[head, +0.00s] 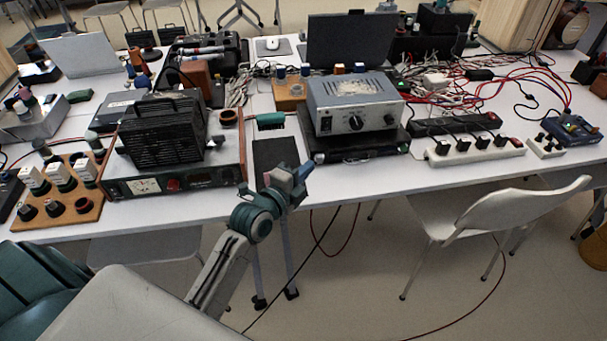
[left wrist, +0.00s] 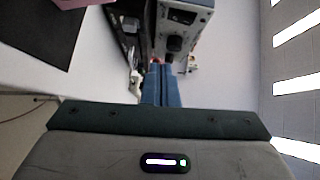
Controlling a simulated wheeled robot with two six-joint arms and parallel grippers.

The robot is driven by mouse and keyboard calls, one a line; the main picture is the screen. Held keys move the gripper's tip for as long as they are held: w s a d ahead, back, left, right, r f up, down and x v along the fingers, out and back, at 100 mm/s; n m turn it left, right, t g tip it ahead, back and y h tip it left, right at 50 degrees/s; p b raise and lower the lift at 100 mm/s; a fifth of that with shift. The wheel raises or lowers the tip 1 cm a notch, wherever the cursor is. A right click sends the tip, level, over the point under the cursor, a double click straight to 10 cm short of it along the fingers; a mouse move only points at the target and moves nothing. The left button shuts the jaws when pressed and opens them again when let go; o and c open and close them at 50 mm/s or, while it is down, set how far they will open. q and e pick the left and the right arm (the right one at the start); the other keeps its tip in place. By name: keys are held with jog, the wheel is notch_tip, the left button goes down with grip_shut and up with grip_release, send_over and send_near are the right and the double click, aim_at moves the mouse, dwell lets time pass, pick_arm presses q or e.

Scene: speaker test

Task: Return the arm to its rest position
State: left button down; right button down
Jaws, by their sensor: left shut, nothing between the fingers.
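My left arm (head: 225,262) reaches up from the bottom of the head view. My left gripper (head: 303,171) is at the front edge of the white table, between two bench instruments. Its blue fingers (left wrist: 161,72) are together in the left wrist view, with nothing held between them. They point toward a grey instrument with a dark knob (left wrist: 174,44). I cannot tell the exact gap to it. My right gripper is not in view.
The white table (head: 350,190) carries a grey instrument (head: 352,120) on a black box, a black grille unit (head: 163,130) and a white power strip (head: 470,152). A white chair (head: 515,210) stands at front right. Cables hang below the table.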

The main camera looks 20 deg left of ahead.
pick_arm(q)
jog(key=shift+s+a+f, duration=0.15)
jog(key=shift+s, duration=0.15)
dwell(0.4)
